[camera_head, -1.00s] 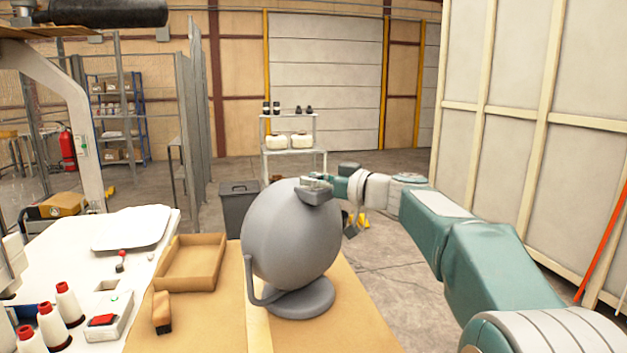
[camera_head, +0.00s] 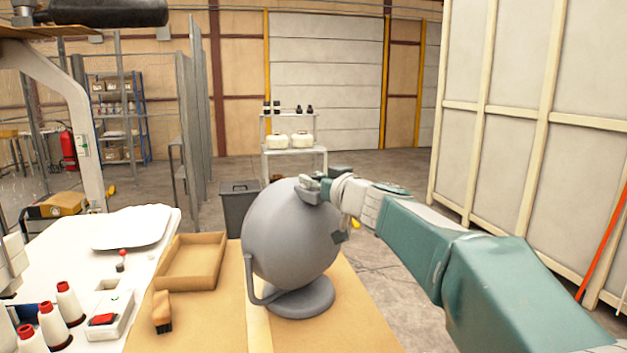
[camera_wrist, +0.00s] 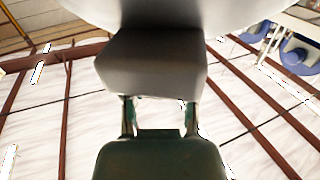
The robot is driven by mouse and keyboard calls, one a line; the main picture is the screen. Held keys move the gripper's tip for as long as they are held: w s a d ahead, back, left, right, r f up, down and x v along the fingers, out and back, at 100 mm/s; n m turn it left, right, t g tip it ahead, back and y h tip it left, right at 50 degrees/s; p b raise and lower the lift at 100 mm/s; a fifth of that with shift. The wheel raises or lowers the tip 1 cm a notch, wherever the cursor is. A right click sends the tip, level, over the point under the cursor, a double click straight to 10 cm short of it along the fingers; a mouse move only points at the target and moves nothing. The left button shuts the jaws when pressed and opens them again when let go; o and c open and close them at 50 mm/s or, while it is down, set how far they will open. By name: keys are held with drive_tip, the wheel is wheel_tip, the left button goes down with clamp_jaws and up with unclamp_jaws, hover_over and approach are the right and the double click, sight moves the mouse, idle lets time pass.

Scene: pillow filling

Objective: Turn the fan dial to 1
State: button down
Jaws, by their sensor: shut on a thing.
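The grey round fan (camera_head: 285,235) stands on its disc base (camera_head: 300,298) on the tan table, its rounded back towards me. A box-like block sticks out at its upper right; it fills the upper middle of the wrist view (camera_wrist: 152,65). My gripper (camera_head: 318,188) is at this block, coming from the right. In the wrist view both fingers of my gripper (camera_wrist: 160,112) reach up to the block's near end, shut on the fan dial there. The dial itself is hidden, and its number cannot be read.
An open cardboard tray (camera_head: 190,262) and a brush (camera_head: 162,312) lie left of the fan. Further left is a white table with thread spools (camera_head: 70,302). A dark bin (camera_head: 238,205) stands behind. A tall panelled wall (camera_head: 530,130) stands right of my arm.

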drive_tip(key=shift+m+t+h, duration=0.4)
drive_tip(key=shift+m+h, duration=0.1)
drive_tip(key=shift+h, duration=0.2)
drive_tip(key=shift+m+t+h, duration=0.7)
drive_tip(key=shift+m+h, duration=0.4)
drive_tip(key=shift+h, duration=0.5)
drive_tip(key=shift+c, duration=1.9)
unclamp_jaws()
drive_tip(key=shift+s, duration=0.1)
drive_tip(key=v, duration=1.1)
drive_tip(key=shift+s, duration=0.4)
drive_tip(key=shift+s, duration=0.1)
